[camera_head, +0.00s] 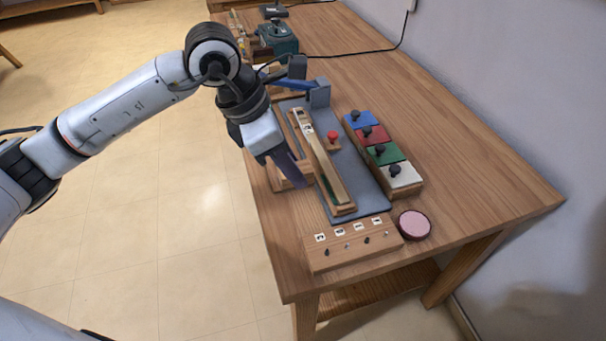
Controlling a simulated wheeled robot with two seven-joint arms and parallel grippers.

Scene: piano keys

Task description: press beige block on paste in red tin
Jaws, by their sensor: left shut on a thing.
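The round tin (414,225) stands near the table's front right, with a dark red rim and a smooth pink paste on top. My left gripper (283,160) is over the left edge of the grey mat, away from the tin. It is shut on a dark purple flat piece (290,170), which slants down to the right. A beige wooden piece (290,182) lies below it, partly covered; I cannot tell if it is the beige block or whether they touch. My right gripper is not in view.
A long wooden key (328,172) lies on the grey mat (372,195). A row of blue, red, green and white blocks (403,177) with dark knobs is to the right. A labelled wooden rack (352,244) is in front. The table's right side is clear.

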